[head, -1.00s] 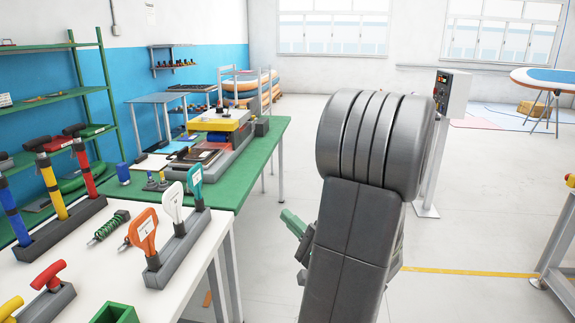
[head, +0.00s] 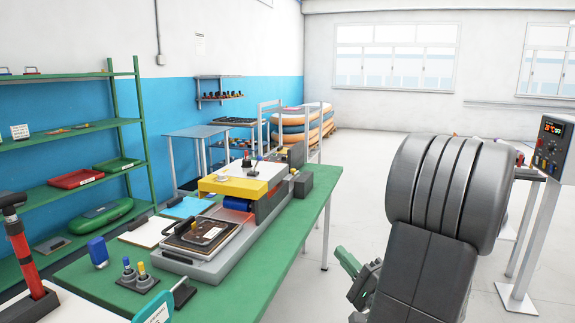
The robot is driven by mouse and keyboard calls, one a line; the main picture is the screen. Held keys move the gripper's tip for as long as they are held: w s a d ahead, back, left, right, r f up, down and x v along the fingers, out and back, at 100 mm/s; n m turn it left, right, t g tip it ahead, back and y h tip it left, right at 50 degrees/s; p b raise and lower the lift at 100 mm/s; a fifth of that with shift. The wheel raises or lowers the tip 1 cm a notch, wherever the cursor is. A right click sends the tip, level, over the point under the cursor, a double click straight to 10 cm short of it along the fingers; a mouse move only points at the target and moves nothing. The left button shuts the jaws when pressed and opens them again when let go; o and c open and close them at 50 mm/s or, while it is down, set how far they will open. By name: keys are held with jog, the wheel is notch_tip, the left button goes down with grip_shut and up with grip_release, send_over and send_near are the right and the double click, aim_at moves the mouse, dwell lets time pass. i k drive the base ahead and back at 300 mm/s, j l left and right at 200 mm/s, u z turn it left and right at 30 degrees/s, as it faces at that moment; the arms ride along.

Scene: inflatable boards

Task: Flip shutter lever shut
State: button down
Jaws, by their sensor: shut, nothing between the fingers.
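The press-like machine (head: 232,225) stands on the green-topped table (head: 105,289). It has a yellow and white top block (head: 238,178), a blue roller under it and a dark framed plate in front. Small upright knobs or levers, one with a red tip (head: 246,160), rise from the top block. I cannot tell which part is the shutter lever. My gripper (head: 347,262), with green fingers, is low at right of centre, beyond the table's right edge. It is apart from the machine and shut on nothing. My dark arm hides part of it.
A control post (head: 548,160) with a lit display stands at the right. Small knobbed pieces (head: 135,275) and a blue item (head: 98,251) lie at the table's near left. Green shelves (head: 70,130) line the left wall. Open floor lies right of the table.

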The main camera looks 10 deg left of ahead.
aim_at(259, 158)
jog(key=i+u, duration=0.25)
jog(key=i, duration=0.2)
jog(key=i+l+u, duration=0.2)
jog(key=i, duration=0.2)
jog(key=i+l+u, duration=0.25)
jog(key=i, duration=0.2)
jog(key=i+l+u, duration=0.2)
jog(key=i, duration=0.2)
